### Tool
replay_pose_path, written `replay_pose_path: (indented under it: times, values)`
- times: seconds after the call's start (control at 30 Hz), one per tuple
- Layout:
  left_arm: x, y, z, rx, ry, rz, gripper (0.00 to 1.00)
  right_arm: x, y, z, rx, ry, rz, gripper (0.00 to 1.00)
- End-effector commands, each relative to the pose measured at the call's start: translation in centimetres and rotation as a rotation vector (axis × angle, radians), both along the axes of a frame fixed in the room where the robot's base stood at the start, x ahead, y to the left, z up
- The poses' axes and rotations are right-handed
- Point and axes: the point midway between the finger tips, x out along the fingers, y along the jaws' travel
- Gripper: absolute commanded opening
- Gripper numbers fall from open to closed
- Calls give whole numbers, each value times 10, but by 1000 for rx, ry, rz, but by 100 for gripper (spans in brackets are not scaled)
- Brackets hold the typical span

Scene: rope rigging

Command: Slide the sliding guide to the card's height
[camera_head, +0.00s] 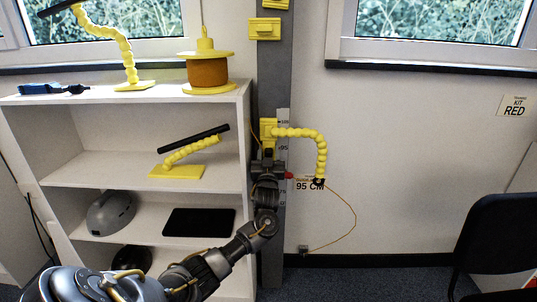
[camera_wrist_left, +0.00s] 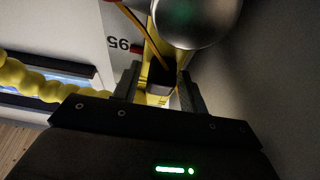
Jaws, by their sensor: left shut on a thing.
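The card reading 95 CM (camera_head: 309,187) is on the wall right of the post, lower in the picture than the guide. My left gripper (camera_head: 268,157) reaches up from below and is shut on the guide's lower part. The left wrist view shows the fingers (camera_wrist_left: 157,88) around a dark and yellow piece of the guide (camera_wrist_left: 155,99). My right gripper is not in view.
A white shelf (camera_head: 147,190) stands left of the post, holding an orange spool (camera_head: 211,73), beaded arms and a black tablet (camera_head: 199,222). A thin cord (camera_head: 355,212) hangs to a small block (camera_head: 303,249). A black chair (camera_head: 497,235) stands at right.

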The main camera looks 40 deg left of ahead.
Motion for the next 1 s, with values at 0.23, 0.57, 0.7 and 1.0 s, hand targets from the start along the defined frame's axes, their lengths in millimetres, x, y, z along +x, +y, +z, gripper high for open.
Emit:
replay_pose_path:
  times: [0.23,0.57,0.7,1.0]
  values:
    - [0,0,3,2,-6,0,2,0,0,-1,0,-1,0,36]
    - [0,0,1,0,-2,0,47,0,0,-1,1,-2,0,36]
    - [-4,-4,-3,0,0,-1,47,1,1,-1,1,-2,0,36]
    - [-45,-35,-24,-2,0,-3,47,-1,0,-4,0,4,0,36]
